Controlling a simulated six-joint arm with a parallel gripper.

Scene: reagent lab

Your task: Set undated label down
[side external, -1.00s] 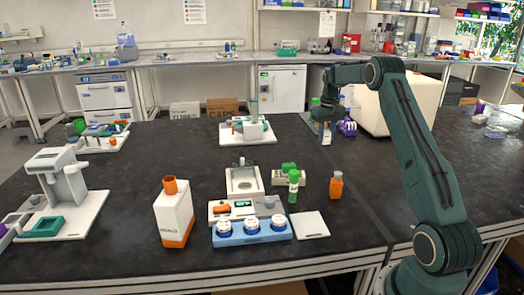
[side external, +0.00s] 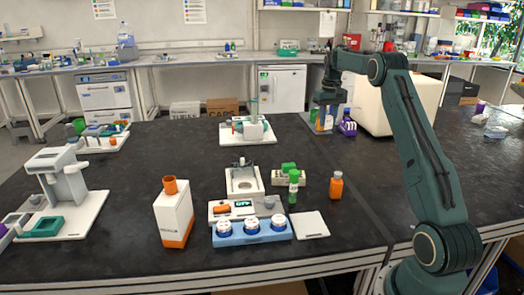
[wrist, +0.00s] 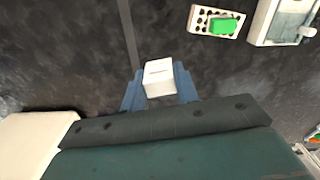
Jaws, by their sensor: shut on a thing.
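In the side external view my gripper (side external: 323,118) points down at the far right of the dark bench, in front of small bottles. The held thing is not clear there, and I cannot tell whether it touches the bench.
A purple bottle (side external: 347,127) stands just right of my gripper, with a large cream box (side external: 395,105) beyond. An orange bottle (side external: 336,185), a green-capped tube (side external: 293,186) and a blue rack (side external: 252,234) stand nearer. The bench between is bare.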

